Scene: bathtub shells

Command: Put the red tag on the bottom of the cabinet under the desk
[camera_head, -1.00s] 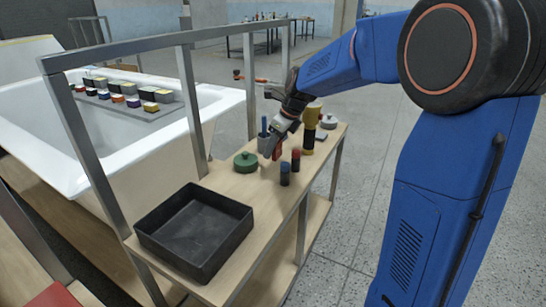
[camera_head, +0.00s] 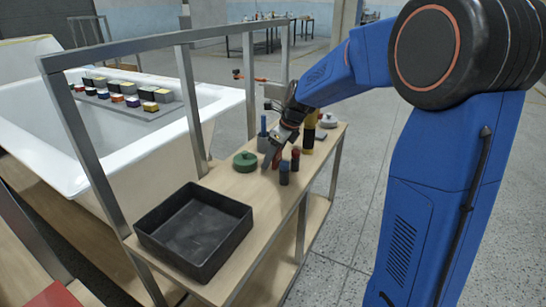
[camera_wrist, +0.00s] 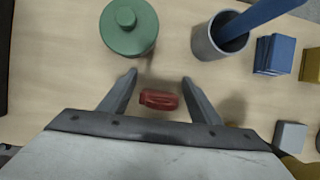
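A small red piece (camera_wrist: 158,99), which I take for the red tag, lies over the light wood top between my fingers in the wrist view. My gripper (camera_wrist: 159,80) is open, with a finger on each side of the red piece and a gap to each. In the head view my gripper (camera_head: 268,161) points down at the bench, just right of the green lidded pot, and red (camera_head: 277,159) shows beside it. I cannot tell how far the fingertips are above the wood. I cannot make out a cabinet.
The wooden bench (camera_head: 232,183) has a lower shelf (camera_head: 270,270) and a metal frame. Close by stand a green pot (camera_wrist: 130,27), a grey cup (camera_wrist: 215,40) with a blue handle, and blue blocks (camera_wrist: 268,55).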

